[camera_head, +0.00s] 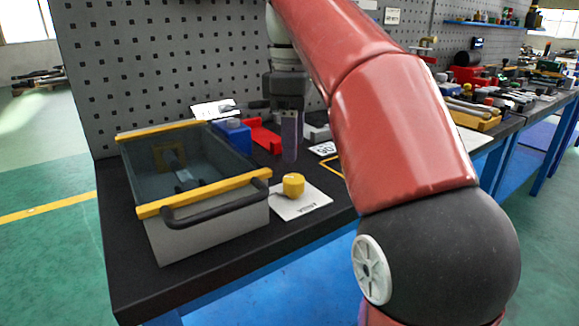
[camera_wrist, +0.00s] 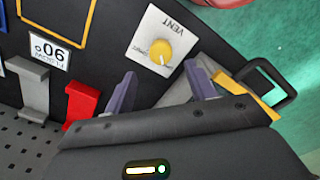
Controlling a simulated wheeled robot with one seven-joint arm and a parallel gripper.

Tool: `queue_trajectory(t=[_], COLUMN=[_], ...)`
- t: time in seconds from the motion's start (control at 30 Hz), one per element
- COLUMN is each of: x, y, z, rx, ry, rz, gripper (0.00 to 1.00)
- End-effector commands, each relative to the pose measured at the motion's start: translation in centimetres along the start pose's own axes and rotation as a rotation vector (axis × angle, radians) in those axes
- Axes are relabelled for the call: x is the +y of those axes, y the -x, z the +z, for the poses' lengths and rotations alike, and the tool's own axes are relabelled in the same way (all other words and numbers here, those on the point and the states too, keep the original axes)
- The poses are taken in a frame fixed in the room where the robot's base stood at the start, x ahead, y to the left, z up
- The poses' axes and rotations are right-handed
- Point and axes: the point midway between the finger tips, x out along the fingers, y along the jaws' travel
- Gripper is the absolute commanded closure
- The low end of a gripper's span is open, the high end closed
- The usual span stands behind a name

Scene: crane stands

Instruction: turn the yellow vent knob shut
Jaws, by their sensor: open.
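The yellow vent knob (camera_head: 293,184) stands on a white plate (camera_head: 303,206) near the front edge of the dark bench, just right of the clear drawer box. In the wrist view the knob (camera_wrist: 161,50) shows from above on its plate (camera_wrist: 143,32), with the word VENT and smaller lettering that I cannot read fully. My gripper (camera_head: 290,140) points down above and behind the knob, apart from it. In the wrist view my gripper (camera_wrist: 160,85) has its two purple-grey fingers spread wide, with nothing between them and the knob beyond the tips.
A clear-walled box with yellow rims and a black handle (camera_head: 215,207) stands close left of the plate. Behind are a blue block (camera_head: 233,136), a red bracket (camera_head: 264,137) and a number card (camera_head: 323,148). A perforated panel (camera_head: 160,60) rises behind the bench.

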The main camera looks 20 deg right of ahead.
Motion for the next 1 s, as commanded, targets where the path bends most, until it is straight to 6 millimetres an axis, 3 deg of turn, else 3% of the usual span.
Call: queue_trajectory(t=[0.5,0.87,1.0], x=[-0.1,0.0,0.0], y=[-6.6,-7.3,-7.3], z=[0.0,0.0,0.0], rx=[0.0,0.001,0.001], ry=[-0.002,-0.003,-0.003], rz=[0.0,0.002,0.002], gripper=[0.44,0.44,0.59])
